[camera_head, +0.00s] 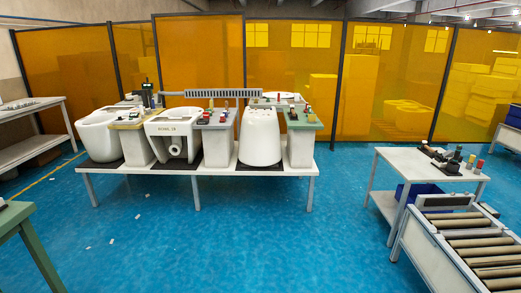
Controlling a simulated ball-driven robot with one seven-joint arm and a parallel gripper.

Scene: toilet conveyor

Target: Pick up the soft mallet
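I cannot pick out the soft mallet for certain; the small tools are too tiny to tell apart. Several small dark and coloured items (448,166) stand on the white side table (401,161) at the right. More small red and dark items stand on the pedestals between the toilets on the long white table (285,172) in the middle. My gripper is not in view.
White toilet bodies (260,137) stand on dark mats on the long table. A roller conveyor (480,245) fills the lower right. A green bench (35,235) juts in at lower left. Orange screens (200,50) close off the back. The blue floor (240,245) in front is mostly clear.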

